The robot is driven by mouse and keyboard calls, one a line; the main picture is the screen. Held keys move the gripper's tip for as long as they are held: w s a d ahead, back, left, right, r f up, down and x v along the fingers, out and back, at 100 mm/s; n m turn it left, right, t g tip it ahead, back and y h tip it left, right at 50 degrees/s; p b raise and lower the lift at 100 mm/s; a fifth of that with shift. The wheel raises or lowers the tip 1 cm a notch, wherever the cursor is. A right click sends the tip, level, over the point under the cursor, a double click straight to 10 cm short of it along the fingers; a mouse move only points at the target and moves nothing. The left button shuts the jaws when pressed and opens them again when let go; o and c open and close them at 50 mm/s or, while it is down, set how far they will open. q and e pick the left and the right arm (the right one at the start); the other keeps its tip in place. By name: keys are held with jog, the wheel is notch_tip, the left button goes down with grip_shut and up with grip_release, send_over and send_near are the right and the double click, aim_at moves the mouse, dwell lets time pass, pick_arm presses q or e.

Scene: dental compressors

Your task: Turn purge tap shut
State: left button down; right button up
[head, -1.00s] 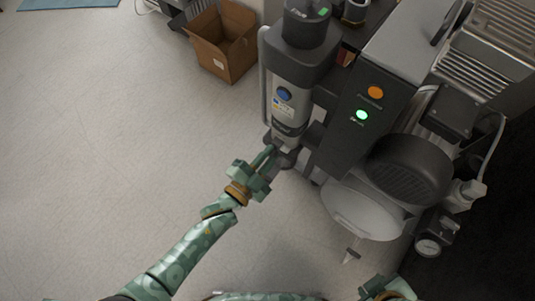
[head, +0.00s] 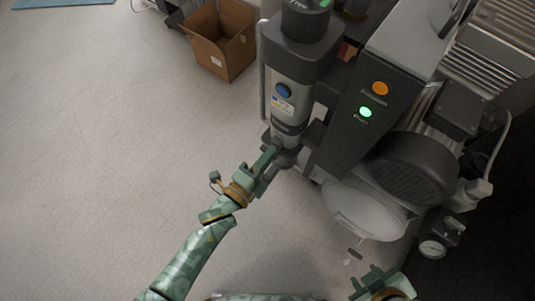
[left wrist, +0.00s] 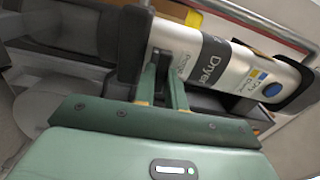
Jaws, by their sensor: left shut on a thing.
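The purge tap is at the foot of the grey dryer column (head: 290,97), and I cannot make it out as a separate shape. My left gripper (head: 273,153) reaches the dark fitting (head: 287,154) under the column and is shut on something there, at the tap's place. In the left wrist view, the two green fingers (left wrist: 163,72) stand close together against the lower end of the dryer (left wrist: 210,65), and what lies between them is mostly hidden. My right gripper (head: 366,280) is at the bottom right with its fingers apart, empty.
The black control box (head: 362,105) with an orange and a green light stands right of the dryer. A white tank (head: 365,212) and dark motor (head: 410,168) sit below it. A cardboard box (head: 222,40) is behind. The floor at left is clear.

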pick_arm(q)
jog(key=shift+s+f+m, duration=0.1)
jog(key=shift+f+m, duration=0.1)
jog(key=shift+m, duration=0.1)
pick_arm(e)
jog(key=shift+a, duration=0.1)
pick_arm(q)
jog(key=c, duration=1.4)
grip_release()
jog(key=shift+a, duration=0.1)
jog(key=shift+c, duration=0.2)
jog(key=shift+r, duration=0.1)
pick_arm(e)
jog(key=shift+w, duration=0.1)
